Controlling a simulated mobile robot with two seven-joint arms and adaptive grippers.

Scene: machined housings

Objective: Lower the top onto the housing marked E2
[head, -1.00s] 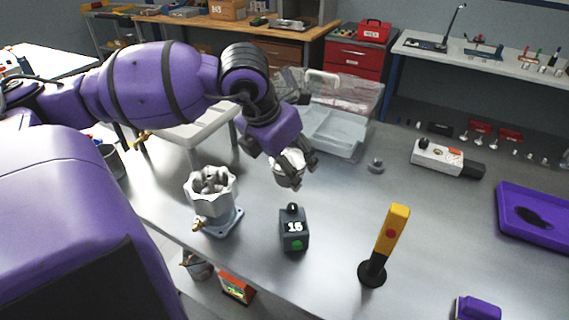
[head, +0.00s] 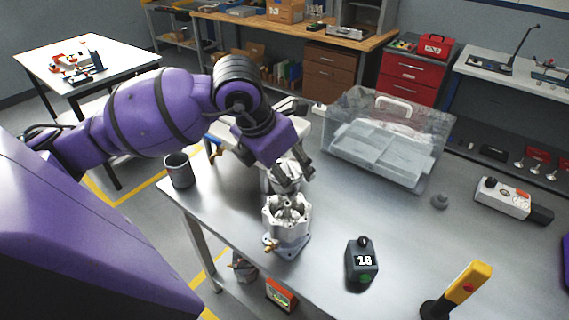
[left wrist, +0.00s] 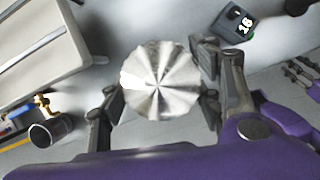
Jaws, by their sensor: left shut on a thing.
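My left gripper (head: 288,180) is shut on a silvery metal top (head: 268,178), a round piece. In the left wrist view the top (left wrist: 160,80) shows as a disc with radial facets between the two fingers (left wrist: 160,100). The housing (head: 286,222) is a pale metal body with a scalloped rim and open top. It stands upright on a blue-grey base plate with a brass fitting at its side. In the head view the held top is just above and behind the housing's rim; I cannot tell whether they touch. No E2 mark is readable. My right gripper is out of view.
A dark block numbered 16 (head: 362,265) stands right of the housing. A yellow-and-black post (head: 462,287) is farther right. A clear bin (head: 385,140) stands behind, and a grey mug (head: 179,170) to the left. The table between block and bin is mostly clear.

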